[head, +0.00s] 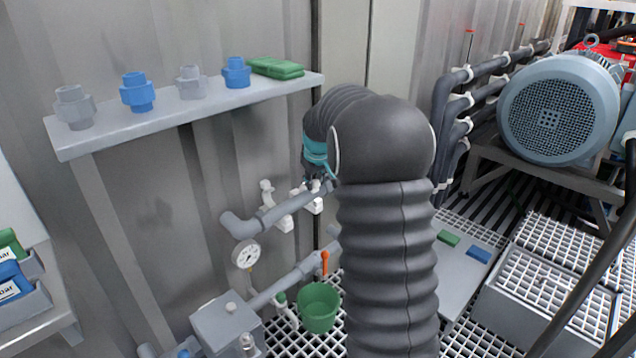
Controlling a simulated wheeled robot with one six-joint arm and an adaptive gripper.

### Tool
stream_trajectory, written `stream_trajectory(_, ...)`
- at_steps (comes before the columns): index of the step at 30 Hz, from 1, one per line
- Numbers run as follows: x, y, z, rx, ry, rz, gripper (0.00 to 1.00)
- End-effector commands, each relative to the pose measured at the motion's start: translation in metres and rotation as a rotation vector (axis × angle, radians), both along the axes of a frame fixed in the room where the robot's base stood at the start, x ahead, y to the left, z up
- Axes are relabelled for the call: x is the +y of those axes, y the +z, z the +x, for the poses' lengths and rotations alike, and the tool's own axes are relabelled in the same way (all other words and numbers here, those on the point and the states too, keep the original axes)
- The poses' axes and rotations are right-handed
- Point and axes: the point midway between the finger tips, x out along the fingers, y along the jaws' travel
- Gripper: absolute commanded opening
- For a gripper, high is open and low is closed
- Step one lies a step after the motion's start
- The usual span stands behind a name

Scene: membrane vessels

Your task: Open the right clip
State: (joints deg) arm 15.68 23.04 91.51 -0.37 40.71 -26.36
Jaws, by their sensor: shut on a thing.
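Two white clips sit on a grey pipe by the wall. The left clip (283,223) is in plain view, with a small white upright part beside it. The right clip (314,206) is partly hidden behind my gripper. My gripper (315,184) reaches down to the right clip and is shut on it. My dark sleeved arm, with a teal band near the wrist, hides most of the fingers and the pipe beyond. I cannot tell how far the right clip's lever is turned.
A shelf (180,111) with grey and blue fittings and green pads is above left. Below are a pressure gauge (246,254), a grey box (228,322), an orange-handled valve (324,262) and a green bucket (319,308). A motor (558,108) stands at right.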

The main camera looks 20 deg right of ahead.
Motion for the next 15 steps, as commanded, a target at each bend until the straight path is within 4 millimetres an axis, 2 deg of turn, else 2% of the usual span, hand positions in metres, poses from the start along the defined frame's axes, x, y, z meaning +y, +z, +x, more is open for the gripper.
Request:
stream_trajectory(1,0.001,0.007,0.007,-0.016,-0.001,-0.001,0.00)
stream_trajectory(4,0.003,0.010,0.013,-0.016,0.000,-0.002,0.00)
stream_trajectory(15,0.009,0.012,0.023,-0.009,-0.001,0.000,0.00)
